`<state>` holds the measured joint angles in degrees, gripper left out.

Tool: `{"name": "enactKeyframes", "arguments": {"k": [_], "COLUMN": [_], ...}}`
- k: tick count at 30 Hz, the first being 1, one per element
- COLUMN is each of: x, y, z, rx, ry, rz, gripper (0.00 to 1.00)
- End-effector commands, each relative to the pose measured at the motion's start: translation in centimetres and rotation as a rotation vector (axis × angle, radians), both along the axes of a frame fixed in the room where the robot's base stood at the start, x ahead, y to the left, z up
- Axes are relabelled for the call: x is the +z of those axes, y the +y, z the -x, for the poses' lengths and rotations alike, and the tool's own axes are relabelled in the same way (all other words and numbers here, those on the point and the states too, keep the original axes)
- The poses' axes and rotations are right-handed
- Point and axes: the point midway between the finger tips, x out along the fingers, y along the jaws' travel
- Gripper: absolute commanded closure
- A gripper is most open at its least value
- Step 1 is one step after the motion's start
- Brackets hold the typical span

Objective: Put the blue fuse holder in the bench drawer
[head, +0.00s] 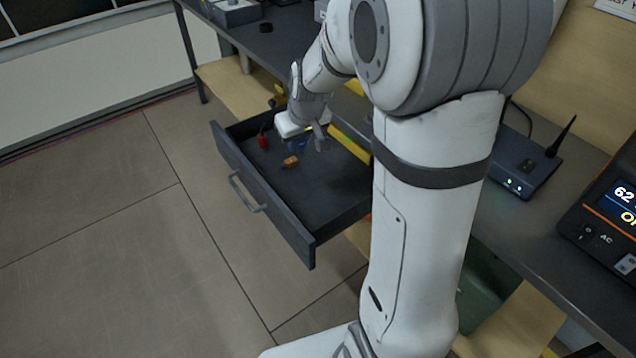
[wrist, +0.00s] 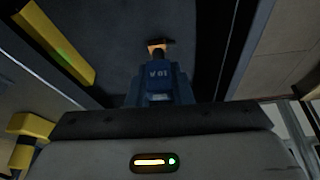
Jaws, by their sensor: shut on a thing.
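The bench drawer (head: 295,235) is pulled open below the grey bench, its handle facing the floor at left. My gripper (head: 308,143) is over the open drawer and shut on the blue fuse holder (head: 297,146). In the wrist view the blue fuse holder (wrist: 160,84) shows ahead of the gripper body, with light marking on its face. My gripper's fingertips are hard to make out there. The dark drawer floor lies beyond it. I cannot tell the exact gap between the holder and the drawer floor.
In the drawer lie a red item (head: 263,140) and a small orange item (head: 291,161). Yellow parts (head: 350,144) show by the drawer's back. A router (head: 522,162) with an antenna and a power unit (head: 610,215) stand on the bench at right. The drawer's front half is clear.

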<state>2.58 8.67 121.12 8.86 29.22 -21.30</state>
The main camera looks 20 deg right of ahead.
Motion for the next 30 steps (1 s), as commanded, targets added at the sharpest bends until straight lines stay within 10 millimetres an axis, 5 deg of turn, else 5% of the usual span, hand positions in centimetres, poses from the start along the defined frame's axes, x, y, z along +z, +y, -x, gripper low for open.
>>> {"name": "enactKeyframes", "arguments": {"k": [2, 17, 30], "x": [-1.7, -1.8, -7.5], "y": [0.1, 0.7, 0.7], "z": [0.2, 2.1, 2.1], "rx": [0.023, 0.116, 0.116], "ry": [-0.007, -0.007, -0.006], "rz": [-0.003, -0.019, -0.019], "gripper": [1.0, 1.0, 1.0]}}
